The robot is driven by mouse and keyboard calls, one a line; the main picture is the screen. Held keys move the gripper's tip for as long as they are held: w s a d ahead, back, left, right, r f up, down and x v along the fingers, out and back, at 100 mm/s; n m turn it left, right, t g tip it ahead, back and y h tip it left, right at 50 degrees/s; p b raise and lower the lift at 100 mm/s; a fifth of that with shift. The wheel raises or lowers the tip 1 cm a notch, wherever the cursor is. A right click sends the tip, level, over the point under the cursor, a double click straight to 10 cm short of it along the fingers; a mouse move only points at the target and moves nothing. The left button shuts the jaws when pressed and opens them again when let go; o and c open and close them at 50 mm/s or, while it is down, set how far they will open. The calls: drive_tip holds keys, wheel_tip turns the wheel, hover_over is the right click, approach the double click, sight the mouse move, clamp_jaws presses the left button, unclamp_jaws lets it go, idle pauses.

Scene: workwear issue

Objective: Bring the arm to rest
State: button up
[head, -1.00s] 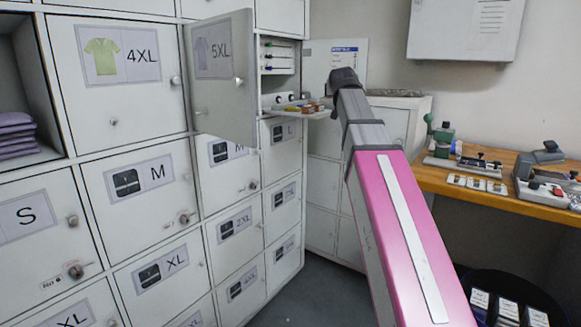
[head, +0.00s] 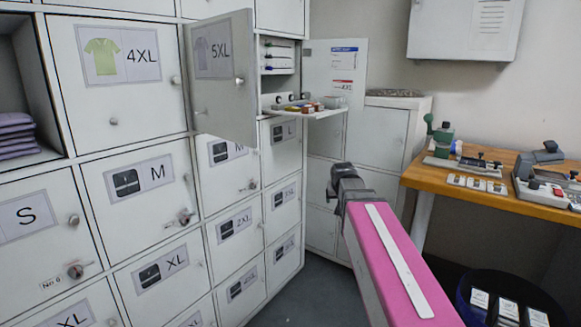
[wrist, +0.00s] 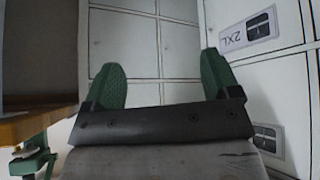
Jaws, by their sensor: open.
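My arm (head: 395,265) shows in the head view as a pink link with a white stripe. It reaches from the bottom right towards the middle, and its grey and black far end is in front of the white cabinet. The fingers of my gripper cannot be made out there. In the wrist view my gripper (wrist: 161,72) has two green fingers spread wide apart, with nothing between them. White locker doors are beyond the fingers.
The 5XL locker door (head: 222,80) stands open, beside a pull-out shelf (head: 325,113) bearing small items. A wooden bench (head: 424,180) with tools is on the right. A dark round bin (head: 535,292) with boxes is at lower right. Grey floor (head: 315,295) is clear.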

drive_tip(key=s+f+g+y, duration=0.1)
drive_tip(key=s+f+g, duration=0.6)
drive_tip(key=s+f, duration=1.3)
wheel_tip(320, 180, down, 4)
drive_tip(key=shift+s+f+n, duration=0.15)
drive_tip(key=shift+s+n, duration=0.15)
drive_tip(key=shift+s, duration=0.1)
